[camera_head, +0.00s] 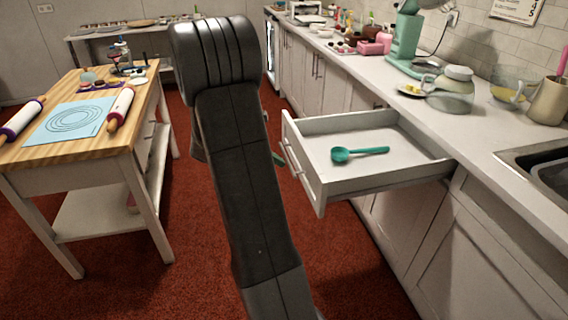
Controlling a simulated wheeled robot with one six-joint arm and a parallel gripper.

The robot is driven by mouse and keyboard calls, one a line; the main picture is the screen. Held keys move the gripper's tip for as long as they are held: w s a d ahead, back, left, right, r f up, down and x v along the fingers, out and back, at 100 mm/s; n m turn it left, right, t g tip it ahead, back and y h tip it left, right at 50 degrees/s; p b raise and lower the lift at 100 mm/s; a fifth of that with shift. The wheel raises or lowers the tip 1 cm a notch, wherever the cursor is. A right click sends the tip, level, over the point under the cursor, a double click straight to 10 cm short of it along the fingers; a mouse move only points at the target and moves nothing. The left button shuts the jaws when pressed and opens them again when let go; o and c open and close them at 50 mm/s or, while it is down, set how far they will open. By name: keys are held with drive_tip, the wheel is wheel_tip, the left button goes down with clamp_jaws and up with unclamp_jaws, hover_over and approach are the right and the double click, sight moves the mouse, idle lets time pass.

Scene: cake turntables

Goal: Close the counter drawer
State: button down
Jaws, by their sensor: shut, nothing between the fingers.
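The counter drawer (410,151) is white and pulled well out from the counter on the right. Its front panel (304,165) faces left and carries a bar handle (292,160). A teal spoon (360,152) lies inside on the drawer floor. My dark arm stands upright just left of the drawer front and hides what is behind it. Small grey and green parts show past the arm's right edge near the handle, but I cannot tell what they are. My gripper's fingers cannot be made out.
A wooden-topped table (72,147) with rolling pins and a blue mat stands at the left. The counter (440,118) on the right holds a teal mixer (405,45), a glass jar (452,92) and a sink (545,172). Red floor is open between table and counter.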

sight(307, 178)
drive_tip(key=b+x, duration=0.1)
drive_tip(key=x, duration=0.8)
drive_tip(key=shift+s, duration=0.1)
drive_tip(key=shift+d, duration=0.15)
